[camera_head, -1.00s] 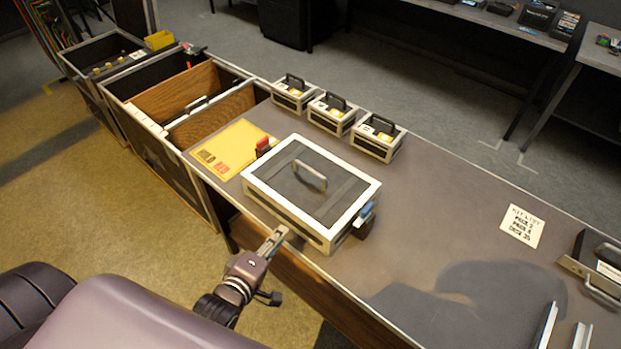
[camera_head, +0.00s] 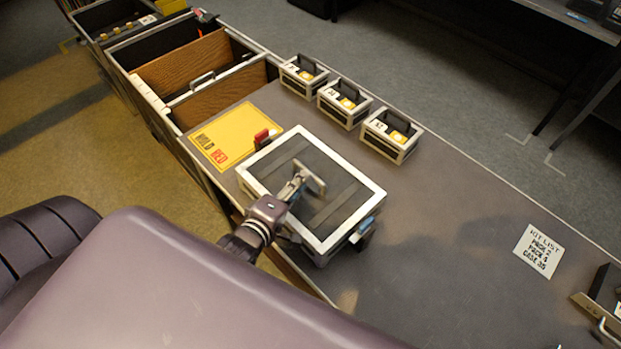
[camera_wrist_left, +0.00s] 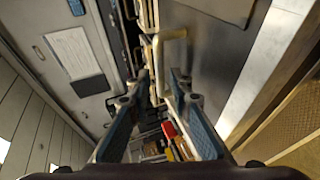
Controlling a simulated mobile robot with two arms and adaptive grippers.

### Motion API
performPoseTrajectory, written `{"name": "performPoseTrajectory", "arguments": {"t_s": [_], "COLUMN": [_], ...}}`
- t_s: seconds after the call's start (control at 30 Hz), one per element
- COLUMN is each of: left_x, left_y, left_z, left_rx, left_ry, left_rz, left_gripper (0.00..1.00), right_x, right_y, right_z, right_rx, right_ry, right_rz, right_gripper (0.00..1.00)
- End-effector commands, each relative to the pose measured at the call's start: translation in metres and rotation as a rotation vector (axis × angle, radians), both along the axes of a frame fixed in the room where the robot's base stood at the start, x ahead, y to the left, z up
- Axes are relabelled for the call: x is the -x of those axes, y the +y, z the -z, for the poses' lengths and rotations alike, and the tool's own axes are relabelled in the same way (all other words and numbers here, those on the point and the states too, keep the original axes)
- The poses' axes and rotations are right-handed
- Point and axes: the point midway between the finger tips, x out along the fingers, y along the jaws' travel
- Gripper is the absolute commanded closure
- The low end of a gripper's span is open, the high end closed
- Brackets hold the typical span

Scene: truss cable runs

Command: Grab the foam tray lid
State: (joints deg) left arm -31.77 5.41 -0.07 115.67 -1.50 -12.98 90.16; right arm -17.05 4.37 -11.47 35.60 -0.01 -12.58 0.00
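The foam tray lid (camera_head: 330,167) is a dark grey panel in a pale frame, lying on the bench with a raised handle (camera_head: 313,180) at its middle. It looks seated on a shallow tray. My left gripper (camera_head: 301,183) reaches over the lid's near edge to the handle. My right gripper is out of view.
Three small cases (camera_head: 392,135) stand along the bench's far edge. A yellow card (camera_head: 227,137) and a red item (camera_head: 264,138) lie beside the lid. A kit list (camera_head: 537,250) lies to the right. The bench between it and the lid is clear.

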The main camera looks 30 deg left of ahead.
Motion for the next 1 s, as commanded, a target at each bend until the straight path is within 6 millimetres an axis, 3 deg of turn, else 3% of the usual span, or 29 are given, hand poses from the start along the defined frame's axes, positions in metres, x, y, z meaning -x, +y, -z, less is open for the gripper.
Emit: {"name": "performPoseTrajectory", "arguments": {"t_s": [0.2, 0.43, 0.57, 0.77, 0.93, 1.0], "left_x": [-0.022, -0.048, -0.054, -0.054, -0.054, -0.054], "left_y": [0.001, 0.002, 0.002, 0.001, 0.001, 0.001], "left_z": [0.003, 0.014, 0.017, 0.017, 0.017, 0.017], "left_rx": [-0.001, 0.0, -0.001, 0.001, 0.0, 0.0], "left_ry": [-0.002, 0.0, 0.0, 0.0, 0.0, 0.0], "left_rz": [0.001, 0.001, 0.001, 0.002, 0.001, 0.001], "left_gripper": [0.81, 0.81, 0.81, 0.81, 0.98, 1.0], "right_x": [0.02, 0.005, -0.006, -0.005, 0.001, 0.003], "right_y": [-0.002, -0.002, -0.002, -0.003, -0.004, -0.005], "right_z": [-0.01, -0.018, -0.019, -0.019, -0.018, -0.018], "right_rx": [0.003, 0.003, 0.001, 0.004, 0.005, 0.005], "right_ry": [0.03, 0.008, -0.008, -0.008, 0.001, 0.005], "right_rz": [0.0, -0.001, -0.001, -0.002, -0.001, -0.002], "right_gripper": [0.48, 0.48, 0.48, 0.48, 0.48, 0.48]}}
